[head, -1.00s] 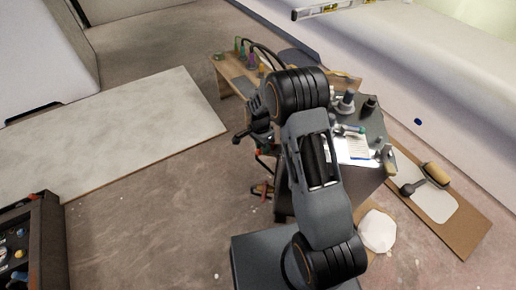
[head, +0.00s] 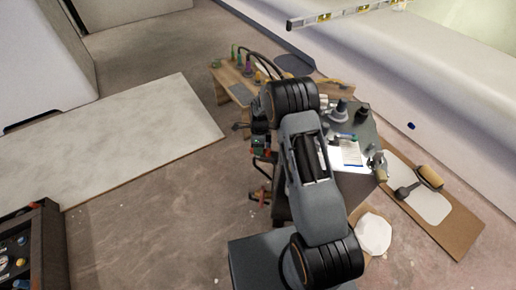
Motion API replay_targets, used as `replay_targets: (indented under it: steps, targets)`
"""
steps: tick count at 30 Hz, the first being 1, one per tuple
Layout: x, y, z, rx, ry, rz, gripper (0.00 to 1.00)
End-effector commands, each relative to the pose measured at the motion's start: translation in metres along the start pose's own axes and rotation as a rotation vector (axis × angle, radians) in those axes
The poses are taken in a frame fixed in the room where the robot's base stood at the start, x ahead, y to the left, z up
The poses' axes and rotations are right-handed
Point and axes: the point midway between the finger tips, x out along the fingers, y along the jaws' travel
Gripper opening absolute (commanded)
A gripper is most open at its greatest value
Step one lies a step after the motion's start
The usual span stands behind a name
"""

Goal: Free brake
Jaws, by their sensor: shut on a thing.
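My gripper (head: 260,145) is at the left side of a grey-topped cart (head: 365,125), low beyond my arm. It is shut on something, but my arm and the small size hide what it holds. A short dark lever-like piece (head: 240,126) sticks out to the left beside it. I cannot tell whether this piece is the brake, or whether it belongs to my gripper. Orange and green bits show around the gripper.
A low wooden bench (head: 222,84) with coloured bottles stands behind the cart. A board with a roller (head: 430,177) lies to the right, and a white rag (head: 373,233) near the cart. A large pale panel (head: 120,140) lies left. The floor between is mostly clear.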

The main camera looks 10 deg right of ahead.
Motion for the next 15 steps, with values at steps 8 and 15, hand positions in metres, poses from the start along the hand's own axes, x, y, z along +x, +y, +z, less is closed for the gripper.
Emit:
replay_targets:
  steps: [8, 15]
  targets:
    - [-0.0005, -0.0016, -0.0012, 0.054, -0.009, 0.003, 0.00]
    - [-0.0003, -0.0020, -0.0015, 0.061, -0.010, 0.003, 0.00]
